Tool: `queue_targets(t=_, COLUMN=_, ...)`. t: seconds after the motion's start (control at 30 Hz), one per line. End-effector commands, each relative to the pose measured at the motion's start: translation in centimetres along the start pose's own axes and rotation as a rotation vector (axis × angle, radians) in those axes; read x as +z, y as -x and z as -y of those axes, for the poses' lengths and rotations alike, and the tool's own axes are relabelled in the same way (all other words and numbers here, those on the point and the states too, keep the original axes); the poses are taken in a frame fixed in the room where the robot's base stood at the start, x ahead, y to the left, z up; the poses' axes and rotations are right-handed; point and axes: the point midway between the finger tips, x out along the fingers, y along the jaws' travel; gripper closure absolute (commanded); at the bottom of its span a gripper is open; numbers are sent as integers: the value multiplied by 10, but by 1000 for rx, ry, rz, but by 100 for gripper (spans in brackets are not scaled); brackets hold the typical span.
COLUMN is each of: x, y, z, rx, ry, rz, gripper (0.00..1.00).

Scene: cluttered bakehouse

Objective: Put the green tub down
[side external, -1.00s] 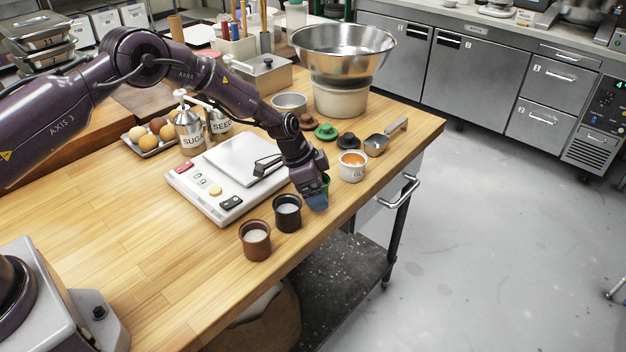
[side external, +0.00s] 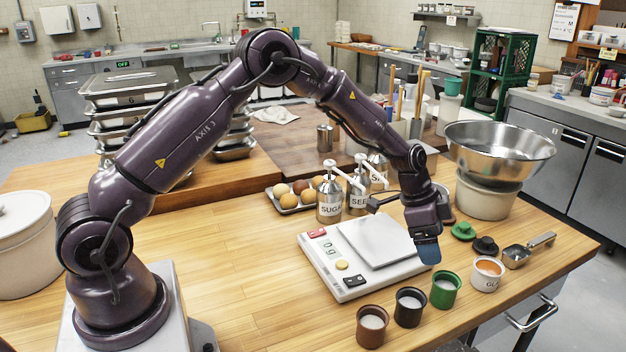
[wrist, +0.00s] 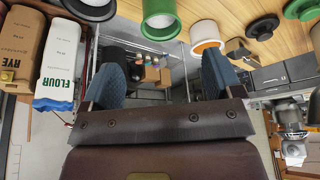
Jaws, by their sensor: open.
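The green tub (side external: 444,297) stands upright on the wooden table, between a black tub (side external: 409,312) and a white tub (side external: 486,276) with orange contents. It holds something pale. My gripper (side external: 429,253) points down with its blue fingers just above and slightly behind the green tub in the side view. In the wrist view my gripper (wrist: 162,82) has its two blue fingers wide apart with nothing between them. The green tub (wrist: 160,22) shows there at the top, beyond the fingertips and clear of them.
A brown tub (side external: 372,328) stands left of the black tub. A white scale (side external: 330,262) lies behind the tubs. A green lid (side external: 463,231), a black lid (side external: 486,246) and a metal scoop (side external: 520,252) lie beyond, near a steel bowl (side external: 498,150). The table's edge is close in front.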

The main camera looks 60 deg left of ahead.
Motion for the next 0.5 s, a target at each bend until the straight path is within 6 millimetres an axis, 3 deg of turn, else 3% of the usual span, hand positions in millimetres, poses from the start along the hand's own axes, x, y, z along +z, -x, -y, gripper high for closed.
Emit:
queue_targets(t=0.13, x=-8, y=41, z=-10, rx=-29, ry=26, rz=6, gripper=15)
queue_targets(t=0.27, x=-10, y=106, z=-34, rx=-78, ry=93, rz=18, gripper=15)
queue_targets(t=0.5, x=20, y=214, z=-97, rx=-183, ry=275, rz=20, gripper=15)
